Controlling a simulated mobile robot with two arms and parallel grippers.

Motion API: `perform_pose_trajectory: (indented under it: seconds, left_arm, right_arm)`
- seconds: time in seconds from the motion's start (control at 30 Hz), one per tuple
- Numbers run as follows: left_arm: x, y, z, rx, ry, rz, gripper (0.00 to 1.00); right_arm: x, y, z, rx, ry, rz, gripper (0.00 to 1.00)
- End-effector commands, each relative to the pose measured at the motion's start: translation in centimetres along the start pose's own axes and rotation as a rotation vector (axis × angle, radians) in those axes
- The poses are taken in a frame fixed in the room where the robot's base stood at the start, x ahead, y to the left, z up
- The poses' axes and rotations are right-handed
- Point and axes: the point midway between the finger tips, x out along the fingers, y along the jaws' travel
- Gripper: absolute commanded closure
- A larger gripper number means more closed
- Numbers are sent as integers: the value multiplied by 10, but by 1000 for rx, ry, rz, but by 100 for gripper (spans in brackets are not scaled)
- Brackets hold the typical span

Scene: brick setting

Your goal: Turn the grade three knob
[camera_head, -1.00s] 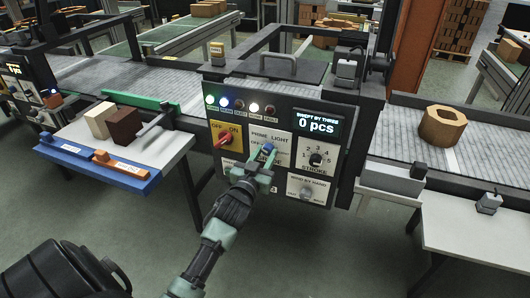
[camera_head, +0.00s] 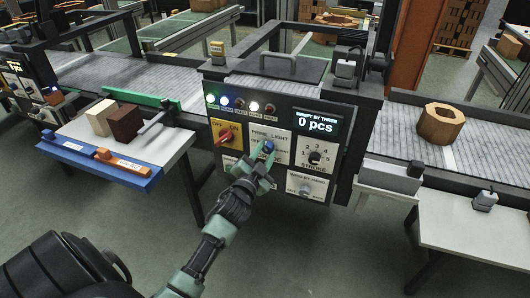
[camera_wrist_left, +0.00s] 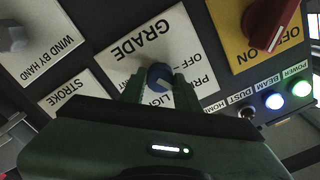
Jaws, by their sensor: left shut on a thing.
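The grade knob is a small blue knob (camera_head: 268,147) on a white plate in the middle of the machine's control panel. It also shows in the left wrist view (camera_wrist_left: 158,76), where the plate reads GRADE, OFF and PRIME upside down and the fingers partly cover LIGHT. My left gripper (camera_head: 265,158) reaches up to the panel from below. In the left wrist view its two green fingers (camera_wrist_left: 158,84) stand on either side of the blue knob, shut on it. The knob's pointer direction cannot be made out. My right gripper is not in view.
A red knob (camera_head: 225,134) on a yellow OFF/ON plate sits left of the blue knob. A black STROKE knob (camera_head: 315,157) is to the right, with a grey wind-by-hand knob (camera_head: 305,189) below. The display (camera_head: 316,122) reads 0 pcs.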

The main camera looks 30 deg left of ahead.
Motion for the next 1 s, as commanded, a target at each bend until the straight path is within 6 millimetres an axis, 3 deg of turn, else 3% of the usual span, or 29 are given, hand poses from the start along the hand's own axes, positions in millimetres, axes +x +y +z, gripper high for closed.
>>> perform_pose_trajectory:
  seconds: [0.47,0.5,0.57,0.87,1.0]
  left_arm:
    - [0,1,0,13,0,1,100]
    - [0,1,0,13,0,1,60]
    - [0,1,0,13,0,1,47]
    - [-1,0,0,12,0,1,47]
    - [-13,2,2,12,-1,2,47]
  right_arm:
    - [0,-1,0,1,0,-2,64]
    - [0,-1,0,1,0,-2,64]
    - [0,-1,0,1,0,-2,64]
    - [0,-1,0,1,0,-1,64]
    - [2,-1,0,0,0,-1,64]
